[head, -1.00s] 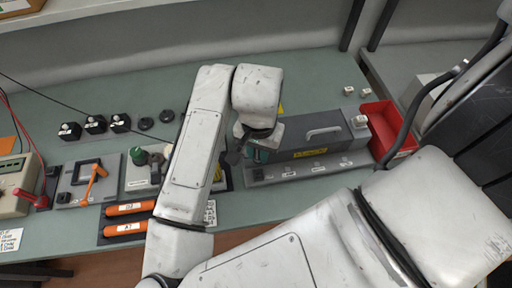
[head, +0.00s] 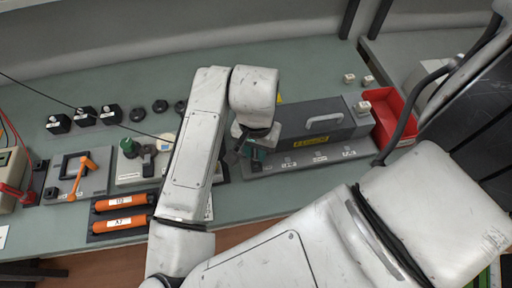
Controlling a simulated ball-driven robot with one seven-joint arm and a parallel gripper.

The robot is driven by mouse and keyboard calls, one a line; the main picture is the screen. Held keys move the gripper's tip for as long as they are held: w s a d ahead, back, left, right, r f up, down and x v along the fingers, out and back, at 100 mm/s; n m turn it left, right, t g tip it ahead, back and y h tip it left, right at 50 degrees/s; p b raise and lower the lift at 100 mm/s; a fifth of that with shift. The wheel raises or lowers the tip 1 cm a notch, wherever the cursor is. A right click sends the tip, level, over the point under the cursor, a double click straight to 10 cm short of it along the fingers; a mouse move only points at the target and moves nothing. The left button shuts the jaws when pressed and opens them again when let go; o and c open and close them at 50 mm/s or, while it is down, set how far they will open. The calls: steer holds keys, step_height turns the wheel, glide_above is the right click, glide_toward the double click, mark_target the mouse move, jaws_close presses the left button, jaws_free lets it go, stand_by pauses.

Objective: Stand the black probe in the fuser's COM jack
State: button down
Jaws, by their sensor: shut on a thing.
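The fuser (head: 318,126) is a long dark grey box with a handle and a yellow label, right of centre. Its front ledge (head: 320,162) carries several small white labels, too small to read, so I cannot tell which jack is COM. A thin black lead (head: 105,114) runs from the left edge to behind my arm, toward the gripper. The black probe itself is hidden by my gripper and arm; whether its tip touches anything cannot be seen.
A red bin (head: 396,116) stands right of the fuser, with small pale blocks (head: 349,78) behind it. Left of my arm are orange cartridges (head: 124,203), a panel with an orange lever (head: 83,172), black knobbed blocks (head: 84,116) and a meter (head: 11,180).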

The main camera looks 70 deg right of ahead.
mark_target(256, 158)
steer(key=shift+f+b, duration=1.1)
steer(key=shift+f, duration=0.45)
steer(key=shift+f, duration=0.15)
stand_by(0.3)
steer(key=c, duration=0.9)
jaws_free()
step_height(256, 158, up, 11)
steer(key=shift+f, duration=0.1)
